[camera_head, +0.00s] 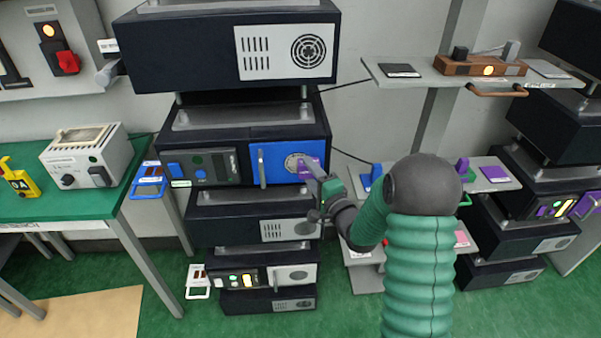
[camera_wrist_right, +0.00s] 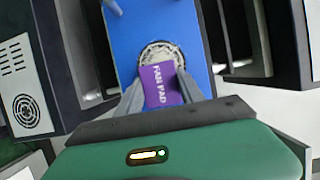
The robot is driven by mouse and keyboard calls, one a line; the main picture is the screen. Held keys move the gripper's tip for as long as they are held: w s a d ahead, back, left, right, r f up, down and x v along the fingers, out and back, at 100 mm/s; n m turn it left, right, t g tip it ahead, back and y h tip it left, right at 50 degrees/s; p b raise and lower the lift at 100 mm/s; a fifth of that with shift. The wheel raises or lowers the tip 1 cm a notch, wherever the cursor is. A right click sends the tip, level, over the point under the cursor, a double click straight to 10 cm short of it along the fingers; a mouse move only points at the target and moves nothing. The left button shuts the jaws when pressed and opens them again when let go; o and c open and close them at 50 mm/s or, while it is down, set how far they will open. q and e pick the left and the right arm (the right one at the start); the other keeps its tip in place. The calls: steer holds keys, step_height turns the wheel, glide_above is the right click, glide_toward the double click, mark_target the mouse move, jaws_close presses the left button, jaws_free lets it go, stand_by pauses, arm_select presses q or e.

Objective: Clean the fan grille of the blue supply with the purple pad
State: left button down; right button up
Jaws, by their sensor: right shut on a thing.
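The blue supply (camera_head: 277,172) is a blue-fronted unit in the middle rack, with a handle on its left and a round grey fan grille (camera_head: 292,161). My right gripper (camera_head: 311,176) is at the right part of this front, shut on the purple pad (camera_head: 309,166). In the right wrist view the pad (camera_wrist_right: 162,86), marked "FAN PAD", sits between the two fingers and covers the lower part of the grille (camera_wrist_right: 158,53). I cannot tell whether pad and grille touch. My left gripper is not in view.
Dark units stand above and below the blue supply (camera_wrist_right: 128,35). A green table (camera_head: 95,195) with a white device (camera_head: 85,157) is at the left. Shelves with blue and purple items (camera_head: 493,173) and another rack are at the right.

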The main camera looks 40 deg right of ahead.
mark_target(299, 171)
steer(key=shift+w+a, duration=0.6)
steer(key=shift+a, duration=0.25)
steer(key=shift+w+a, duration=0.4)
steer(key=shift+a, duration=0.3)
steer(key=shift+w+a, duration=0.45)
steer(key=shift+a, duration=0.2)
steer(key=shift+w+a, duration=0.4)
steer(key=shift+a, duration=0.3)
steer(key=shift+r+p, duration=0.45)
steer(key=shift+s+d+f, duration=0.1)
steer(key=shift+s+d, duration=0.45)
steer(key=shift+d, duration=0.25)
steer(key=shift+s+d, duration=0.4)
steer(key=shift+d, duration=0.3)
steer(key=shift+s+d, duration=0.4)
steer(key=shift+d, duration=0.25)
steer(key=shift+w+a+p, duration=0.25)
steer(key=shift+a+p, duration=0.25)
steer(key=shift+a, duration=0.05)
steer(key=shift+w+a, duration=0.55)
steer(key=shift+a, duration=0.25)
steer(key=shift+w+a, duration=0.55)
steer(key=shift+a, duration=0.25)
